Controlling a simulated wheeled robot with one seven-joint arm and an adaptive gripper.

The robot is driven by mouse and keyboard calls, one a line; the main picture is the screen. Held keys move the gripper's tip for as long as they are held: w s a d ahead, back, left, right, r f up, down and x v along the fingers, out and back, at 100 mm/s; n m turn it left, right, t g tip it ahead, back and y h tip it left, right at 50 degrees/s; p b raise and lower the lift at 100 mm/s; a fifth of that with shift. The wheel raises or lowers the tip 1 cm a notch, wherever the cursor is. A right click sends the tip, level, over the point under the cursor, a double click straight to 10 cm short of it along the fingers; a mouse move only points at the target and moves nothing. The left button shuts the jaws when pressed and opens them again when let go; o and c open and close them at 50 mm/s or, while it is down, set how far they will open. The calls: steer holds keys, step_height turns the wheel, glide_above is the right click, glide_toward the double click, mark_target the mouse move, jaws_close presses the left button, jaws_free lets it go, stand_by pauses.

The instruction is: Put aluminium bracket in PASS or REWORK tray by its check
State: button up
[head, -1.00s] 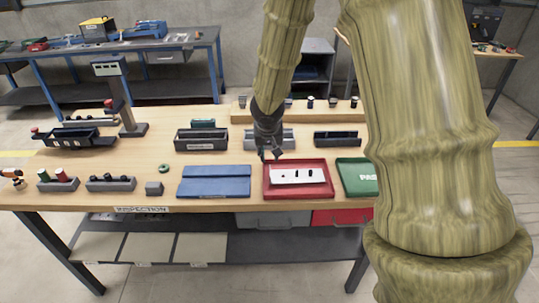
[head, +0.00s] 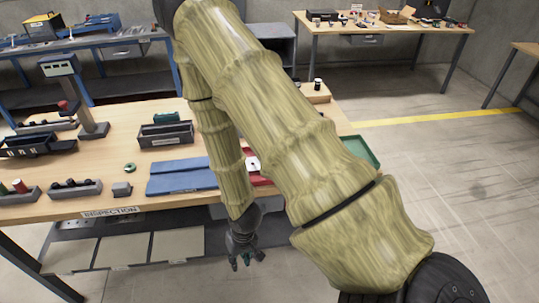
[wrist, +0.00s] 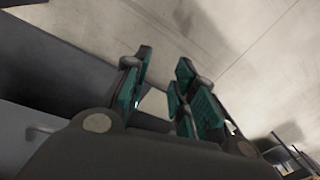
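The aluminium bracket (head: 253,163), a pale plate with dark holes, lies in the red tray (head: 260,181); my arm hides most of both. The green tray (head: 362,150) shows only partly, to the right behind my arm. Its PASS lettering is hidden now. My gripper (head: 246,260) hangs in front of the table's front edge, below the tabletop, apart from the trays. In the wrist view my gripper (wrist: 162,80) has its teal-padded fingers spread, with nothing between them.
A blue two-part plate (head: 181,178) lies left of the red tray. A small grey block (head: 121,190), a green ring (head: 129,167) and a dark bin (head: 166,136) stand on the table (head: 95,206). A lower shelf (head: 130,250) runs beneath. Open floor (head: 450,180) lies to the right.

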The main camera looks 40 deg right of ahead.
steer(key=s+f+n, duration=0.1)
steer(key=s+f, duration=0.3)
steer(key=s, duration=0.4)
steer(key=s+a+f+n+h, duration=0.1)
steer(key=s+f, duration=0.3)
steer(key=s, duration=0.4)
steer(key=shift+a+g, duration=0.2)
steer(key=shift+g, duration=0.2)
steer(key=shift+f+b, duration=1.3)
steer(key=shift+b, duration=0.05)
